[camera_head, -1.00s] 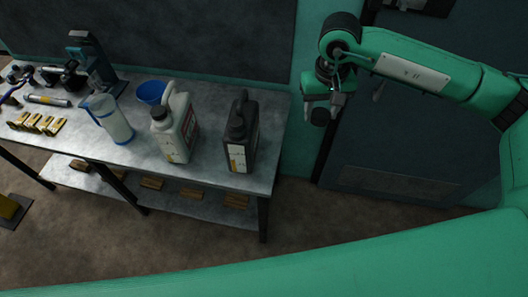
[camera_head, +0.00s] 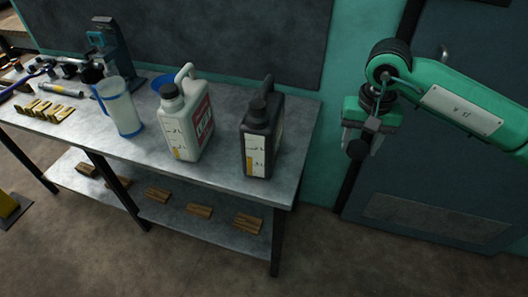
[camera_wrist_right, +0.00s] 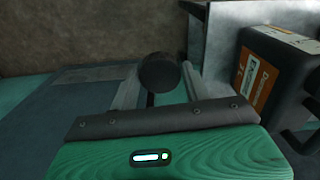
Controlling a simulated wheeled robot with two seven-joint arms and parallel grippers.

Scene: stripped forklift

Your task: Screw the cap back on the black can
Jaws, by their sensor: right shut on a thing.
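The black can (camera_head: 262,135) stands upright near the right end of the metal table, with a white and yellow label and a handle at its top. Its dark neck (camera_head: 257,113) faces me; I cannot make out the opening. My right gripper (camera_head: 362,136) is right of the table, apart from the can, shut on a round black cap (camera_head: 356,149). In the right wrist view the cap (camera_wrist_right: 159,72) sits between the two fingers, and the can (camera_wrist_right: 272,75) with an orange label stands to the right. My left gripper is not in view.
A grey-white can (camera_head: 186,128) with a dark cap stands left of the black can. A clear jug (camera_head: 121,108), blue funnel (camera_head: 163,82) and brass parts (camera_head: 45,109) are farther left. A teal wall and dark door (camera_head: 440,150) are behind my right arm.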

